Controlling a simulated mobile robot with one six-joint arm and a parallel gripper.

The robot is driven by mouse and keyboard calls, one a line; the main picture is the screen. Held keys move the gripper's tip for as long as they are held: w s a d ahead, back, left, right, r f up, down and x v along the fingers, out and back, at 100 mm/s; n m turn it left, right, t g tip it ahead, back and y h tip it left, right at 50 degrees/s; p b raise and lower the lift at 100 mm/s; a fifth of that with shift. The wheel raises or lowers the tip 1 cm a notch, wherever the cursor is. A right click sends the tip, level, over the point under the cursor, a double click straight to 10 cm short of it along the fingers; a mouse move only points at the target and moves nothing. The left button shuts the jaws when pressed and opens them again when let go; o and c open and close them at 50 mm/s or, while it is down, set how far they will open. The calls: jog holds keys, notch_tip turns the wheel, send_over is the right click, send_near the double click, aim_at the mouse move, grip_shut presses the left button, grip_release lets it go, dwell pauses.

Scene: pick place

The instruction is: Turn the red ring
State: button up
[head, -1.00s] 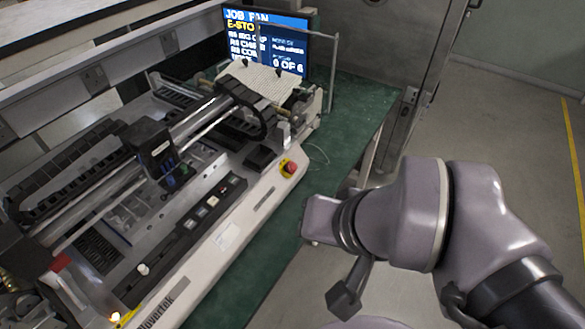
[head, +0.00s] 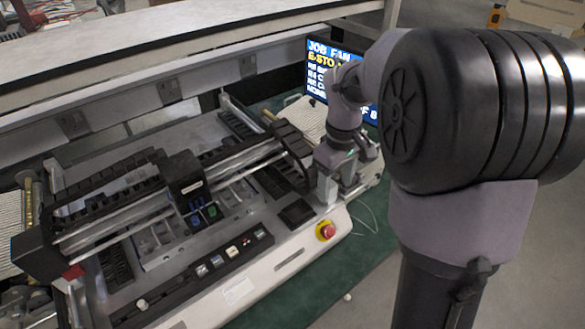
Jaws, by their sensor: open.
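The red ring is a red round button top (head: 326,229) on a yellow base, at the front right corner of the machine (head: 285,262). My gripper (head: 327,192) is at the end of my arm, which comes in from the right and points down. It is open and hangs just above and behind the red button, apart from it in the picture. Its fingertips are small and partly blend with the machine's metal parts, so their exact gap is hard to see.
A gantry with a black head (head: 183,180) spans the machine to the left. A screen (head: 320,78) reading "JOB" and "E-STO" stands behind, partly hidden by my arm. A row of small buttons (head: 232,252) lies left of the red one.

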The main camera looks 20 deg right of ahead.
jog(key=b, duration=0.2)
send_over(329, 230)
notch_tip(329, 230, down, 5)
notch_tip(329, 230, down, 12)
jog(key=b, duration=0.5)
jog(key=shift+r, duration=0.1)
jog(key=shift+c, duration=0.2)
grip_shut()
jog(key=shift+d+r, duration=0.1)
jog(key=shift+p, duration=0.4)
